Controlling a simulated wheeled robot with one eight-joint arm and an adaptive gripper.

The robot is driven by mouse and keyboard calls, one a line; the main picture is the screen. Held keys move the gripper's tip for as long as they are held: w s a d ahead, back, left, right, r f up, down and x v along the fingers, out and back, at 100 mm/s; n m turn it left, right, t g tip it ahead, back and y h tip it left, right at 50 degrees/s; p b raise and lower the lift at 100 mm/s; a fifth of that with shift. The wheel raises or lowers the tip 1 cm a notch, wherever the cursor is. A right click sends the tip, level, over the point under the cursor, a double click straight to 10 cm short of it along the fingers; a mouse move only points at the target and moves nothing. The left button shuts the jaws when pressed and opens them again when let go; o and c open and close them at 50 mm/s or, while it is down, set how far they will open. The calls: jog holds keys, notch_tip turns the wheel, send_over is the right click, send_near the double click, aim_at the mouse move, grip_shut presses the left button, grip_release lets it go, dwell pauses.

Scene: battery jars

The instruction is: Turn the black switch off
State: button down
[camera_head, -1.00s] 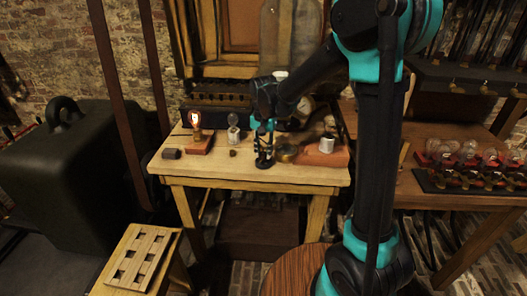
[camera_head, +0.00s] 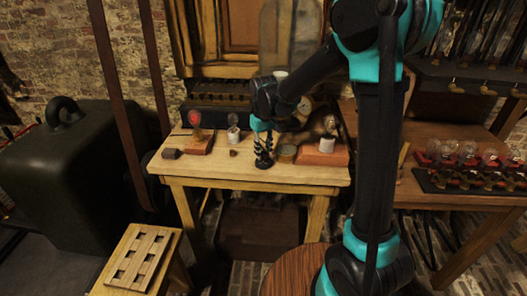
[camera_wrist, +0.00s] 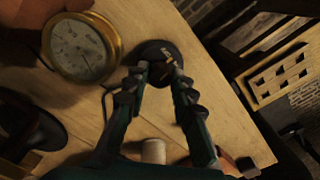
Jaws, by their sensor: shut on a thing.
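The black switch (camera_wrist: 152,52) is a round dark base with small brass parts, fixed flat on the pale wooden table in the wrist view. My gripper (camera_wrist: 158,70) has its two fingertips closed in around the middle of the switch. The fingertips hide the part they grip. In the head view my gripper (camera_head: 263,160) points straight down at the table top, and the switch is mostly hidden beneath it.
A brass-rimmed dial (camera_wrist: 80,48) stands close beside the switch. Another bulb (camera_head: 329,124) on a reddish block is at the table's right. A small dark block (camera_head: 171,154) lies at the left edge. The table (camera_head: 235,172) is clear in front. A slotted wooden board (camera_head: 145,255) lies front left.

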aim_at(264, 153)
jog(key=n, duration=0.4)
jog(key=shift+n, duration=2.2)
jog(key=c, duration=1.3)
grip_release()
jog(key=shift+o, duration=0.2)
notch_tip(264, 153, up, 12)
jog(key=shift+d, duration=0.1)
